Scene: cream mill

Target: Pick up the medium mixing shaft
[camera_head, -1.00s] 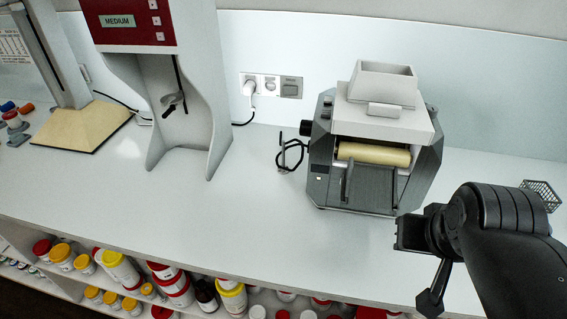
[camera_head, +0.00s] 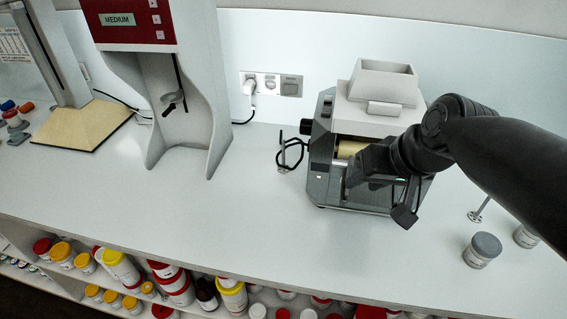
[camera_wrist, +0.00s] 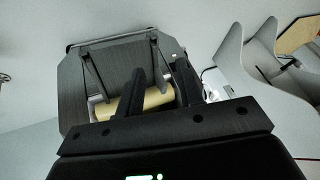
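A red-headed mixer (camera_head: 128,22) labelled MEDIUM stands at the left of the counter. I cannot be sure this is the medium mixing shaft. My gripper (camera_head: 362,168) is far to the right of it, in front of the roller machine. In the wrist view my gripper (camera_wrist: 160,64) shows two black fingers spread apart with nothing held between them. The pale mixer stand (camera_wrist: 238,50) shows at the right there; I cannot make out the shaft clearly.
The grey roller machine (camera_head: 325,190) with its white hopper (camera_head: 384,80) is behind my gripper; it fills the wrist view's middle (camera_wrist: 90,65). Small jars (camera_head: 483,248) stand at the right.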

